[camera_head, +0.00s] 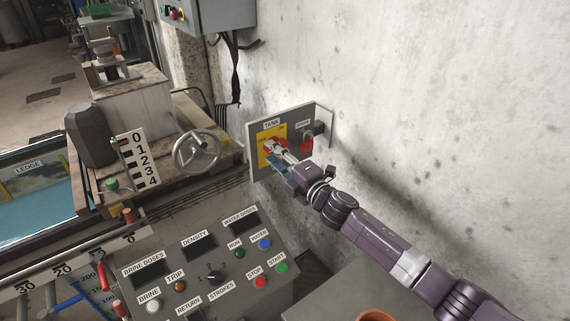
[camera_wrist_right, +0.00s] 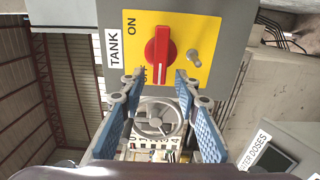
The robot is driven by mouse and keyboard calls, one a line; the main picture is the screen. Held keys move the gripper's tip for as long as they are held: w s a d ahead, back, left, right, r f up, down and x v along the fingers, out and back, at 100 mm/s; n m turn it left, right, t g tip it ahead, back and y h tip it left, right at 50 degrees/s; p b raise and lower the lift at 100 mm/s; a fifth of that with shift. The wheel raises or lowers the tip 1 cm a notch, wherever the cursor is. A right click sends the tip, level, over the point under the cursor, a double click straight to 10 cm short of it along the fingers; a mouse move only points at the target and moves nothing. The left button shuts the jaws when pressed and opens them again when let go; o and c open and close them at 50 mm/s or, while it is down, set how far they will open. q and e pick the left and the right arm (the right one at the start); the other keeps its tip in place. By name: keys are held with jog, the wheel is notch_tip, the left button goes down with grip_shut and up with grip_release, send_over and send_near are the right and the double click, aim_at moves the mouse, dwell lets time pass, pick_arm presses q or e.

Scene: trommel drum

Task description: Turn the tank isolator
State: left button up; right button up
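The tank isolator is a red handle (camera_wrist_right: 160,56) on a yellow plate (camera_wrist_right: 195,28) beside a TANK label. In the wrist view its white mark is at the lower end, near the partly hidden OFF word; ON is near the upper end. The handle also shows in the head view (camera_head: 279,143), partly covered by the gripper. My right gripper (camera_wrist_right: 158,76) is open, its blue-padded fingers apart on either side of the handle's lower end. I cannot tell whether they touch it. My left gripper is not in view.
The grey wall panel (camera_head: 259,174) carries a second red knob (camera_head: 306,144) to the right of the isolator. A handwheel (camera_head: 197,153) stands to the left. A sloped console (camera_head: 215,266) with buttons is below. An orange-brown round item (camera_head: 375,316) sits at the bottom edge.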

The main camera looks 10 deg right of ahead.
jog(key=v, duration=1.1)
jog(key=shift+s, duration=0.2)
